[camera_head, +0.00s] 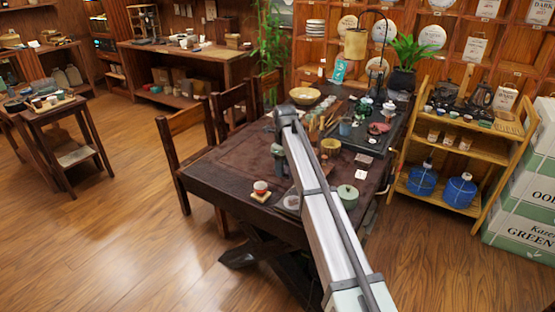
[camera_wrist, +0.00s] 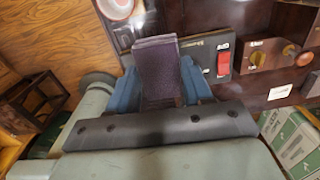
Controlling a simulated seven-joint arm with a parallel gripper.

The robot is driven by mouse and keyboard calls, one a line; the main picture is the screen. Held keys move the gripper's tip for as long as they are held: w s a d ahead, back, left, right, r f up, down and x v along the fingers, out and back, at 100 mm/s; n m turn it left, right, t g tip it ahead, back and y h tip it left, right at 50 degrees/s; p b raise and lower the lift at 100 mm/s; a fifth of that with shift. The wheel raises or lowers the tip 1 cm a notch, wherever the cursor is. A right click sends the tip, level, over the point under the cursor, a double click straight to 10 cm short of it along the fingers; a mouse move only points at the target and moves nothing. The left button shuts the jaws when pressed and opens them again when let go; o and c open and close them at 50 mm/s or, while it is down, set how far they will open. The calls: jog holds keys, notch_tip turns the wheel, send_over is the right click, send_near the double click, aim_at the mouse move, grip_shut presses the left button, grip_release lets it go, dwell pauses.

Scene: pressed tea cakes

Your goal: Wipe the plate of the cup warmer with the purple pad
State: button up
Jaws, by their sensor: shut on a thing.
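My gripper (camera_wrist: 160,92) shows in the wrist view with its two blue fingers closed on the purple pad (camera_wrist: 158,62). The pad is a dark purple block that sticks out beyond the fingers. Right of the pad lies a dark flat device with a red switch (camera_wrist: 223,64), which may be the cup warmer; its plate is not clearly seen, and the pad and gripper cover part of that area. I cannot tell whether the pad touches anything. In the head view my gripper (camera_head: 279,158) hangs over the dark table, partly hidden by my arm.
A red and white cup (camera_head: 261,187) stands on a coaster near the table's front left edge. The brown tabletop (camera_head: 228,150) is clear on the left.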

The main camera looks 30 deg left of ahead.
jog(key=s+d, duration=0.3)
send_over(285, 199)
jog(key=shift+d+f, duration=0.2)
jog(key=shift+f, duration=2.75)
jog(key=shift+d+f, duration=0.35)
jog(key=shift+f, duration=0.3)
jog(key=shift+d+f, duration=0.3)
jog(key=shift+f, duration=0.35)
jog(key=shift+c, duration=0.4)
jog(key=shift+d, duration=2.65)
jog(key=shift+w+a, duration=0.1)
jog(key=shift+a, duration=3.35)
notch_tip(285, 199, up, 8)
jog(key=shift+d, duration=0.15)
jog(key=shift+r, duration=0.1)
